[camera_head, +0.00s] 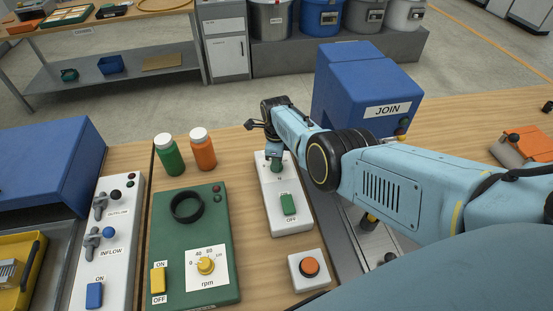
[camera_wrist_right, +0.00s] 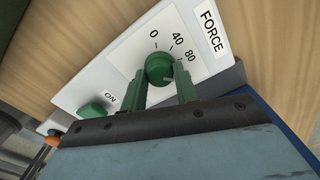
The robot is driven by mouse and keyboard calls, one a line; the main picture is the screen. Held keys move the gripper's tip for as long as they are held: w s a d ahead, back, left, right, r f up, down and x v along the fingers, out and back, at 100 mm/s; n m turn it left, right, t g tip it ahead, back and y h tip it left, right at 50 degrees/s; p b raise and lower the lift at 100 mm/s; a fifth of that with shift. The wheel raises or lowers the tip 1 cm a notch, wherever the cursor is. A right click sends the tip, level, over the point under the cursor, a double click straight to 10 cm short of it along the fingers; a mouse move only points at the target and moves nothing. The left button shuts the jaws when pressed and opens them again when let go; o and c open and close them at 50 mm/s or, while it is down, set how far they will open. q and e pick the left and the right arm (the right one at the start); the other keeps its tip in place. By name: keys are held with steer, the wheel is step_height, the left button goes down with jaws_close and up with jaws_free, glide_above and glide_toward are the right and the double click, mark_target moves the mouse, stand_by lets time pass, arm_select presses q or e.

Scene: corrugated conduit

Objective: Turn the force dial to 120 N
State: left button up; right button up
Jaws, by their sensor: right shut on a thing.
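The green force dial (camera_wrist_right: 159,67) sits on a white panel (camera_wrist_right: 92,77) marked FORCE. In the right wrist view the scale reads 0, 40 and 80; any 120 mark is hidden. A small pale mark shows at the dial's lower right edge. My right gripper (camera_wrist_right: 160,82) is shut on the dial, one green finger on each side. In the head view the right gripper (camera_head: 276,165) reaches down to the far end of the white panel (camera_head: 269,204), and its wrist mostly hides the dial. My left gripper is not in view.
A green ON/OFF switch (camera_head: 288,204) sits on the same panel. An orange button box (camera_head: 309,268) stands nearer. A green rpm panel (camera_head: 190,235) is to the left, with a green bottle (camera_head: 170,158) and an orange bottle (camera_head: 203,152) behind. A blue JOIN machine (camera_head: 365,92) stands behind my arm.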

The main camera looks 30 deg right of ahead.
steer(key=shift+m, duration=0.9)
steer(key=o, duration=1)
step_height(320, 180, up, 6)
steer(key=p, duration=0.4)
steer(key=shift+r, duration=0.2)
steer(key=shift+r+p, duration=0.5)
steer(key=shift+r, duration=2.95)
